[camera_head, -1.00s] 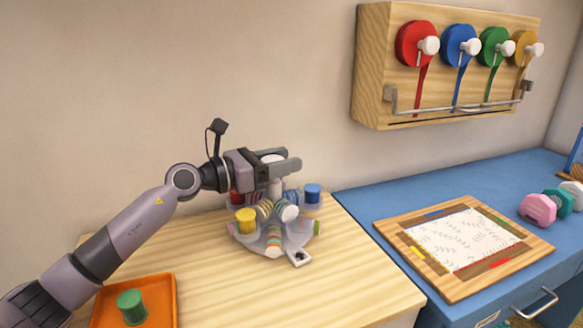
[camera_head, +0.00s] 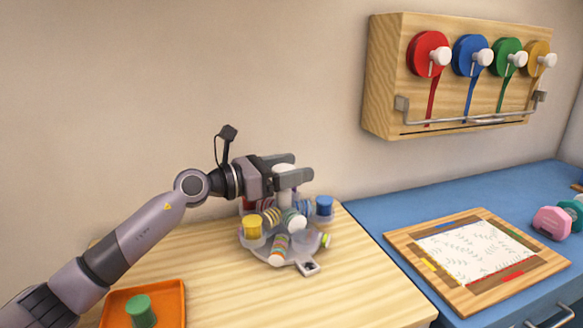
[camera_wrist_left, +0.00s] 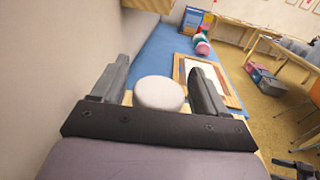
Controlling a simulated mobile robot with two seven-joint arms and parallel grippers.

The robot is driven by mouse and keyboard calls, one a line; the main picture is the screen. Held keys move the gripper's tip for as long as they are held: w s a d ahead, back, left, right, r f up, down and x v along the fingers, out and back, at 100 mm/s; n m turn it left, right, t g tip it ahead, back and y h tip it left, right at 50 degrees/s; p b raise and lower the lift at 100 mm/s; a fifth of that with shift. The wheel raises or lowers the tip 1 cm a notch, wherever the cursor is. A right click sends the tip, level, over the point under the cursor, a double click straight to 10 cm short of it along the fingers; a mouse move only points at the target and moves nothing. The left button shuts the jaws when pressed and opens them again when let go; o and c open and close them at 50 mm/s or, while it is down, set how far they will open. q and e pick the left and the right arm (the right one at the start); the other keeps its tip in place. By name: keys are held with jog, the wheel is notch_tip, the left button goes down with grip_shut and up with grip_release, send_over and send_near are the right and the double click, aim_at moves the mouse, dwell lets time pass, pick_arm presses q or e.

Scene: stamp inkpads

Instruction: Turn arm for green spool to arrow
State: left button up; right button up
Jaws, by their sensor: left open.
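A carousel of thread spools (camera_head: 290,258) stands on the wooden table, with a white knob (camera_head: 284,172) at its top. A white tab (camera_head: 308,268) with a small dark mark, too small to read as an arrow, sticks out at its front. My left gripper (camera_head: 304,167) is open at the knob's height. In the left wrist view the knob (camera_wrist_left: 158,92) sits between the two fingers, with gaps showing at its sides. A green spool (camera_head: 141,311) stands in an orange tray (camera_head: 174,291).
The carousel carries a yellow spool (camera_head: 252,225), a blue spool (camera_head: 323,206) and several striped ones. A blue counter with a framed board (camera_head: 535,278) adjoins at right. A wooden ribbon rack (camera_head: 385,85) hangs on the wall above. The tabletop in front is mostly clear.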

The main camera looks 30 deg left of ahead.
pick_arm(q)
jog(key=b, duration=0.1)
send_over(266, 208)
jog(key=shift+f, duration=0.1)
jog(key=shift+s+a, duration=0.45)
jog(key=shift+s, duration=0.15)
